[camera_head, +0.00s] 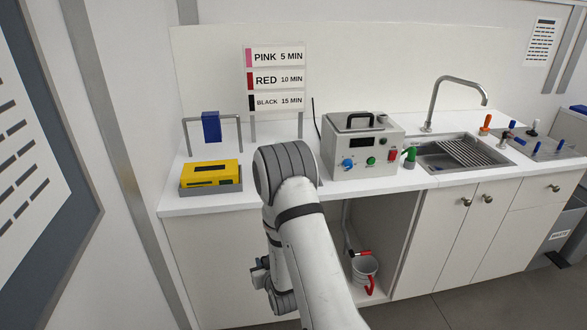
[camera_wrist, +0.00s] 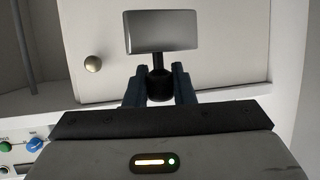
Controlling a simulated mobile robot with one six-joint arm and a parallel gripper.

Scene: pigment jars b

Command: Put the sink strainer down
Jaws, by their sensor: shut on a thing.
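In the wrist view my gripper (camera_wrist: 159,84) is shut on the black, rounded stem of a held thing, with one dark finger on each side. Above the stem is a smooth grey metal rectangular plate (camera_wrist: 161,31). I take this held thing to be the sink strainer, though no holes show on it. It appears clear of any surface, with a white cabinet door behind it.
A grey control box (camera_head: 362,150) with coloured knobs stands mid-counter. A yellow box (camera_head: 209,172) in a grey tray and a blue block on a rail (camera_head: 211,127) are at left. Bare counter (camera_head: 270,207) shows in front.

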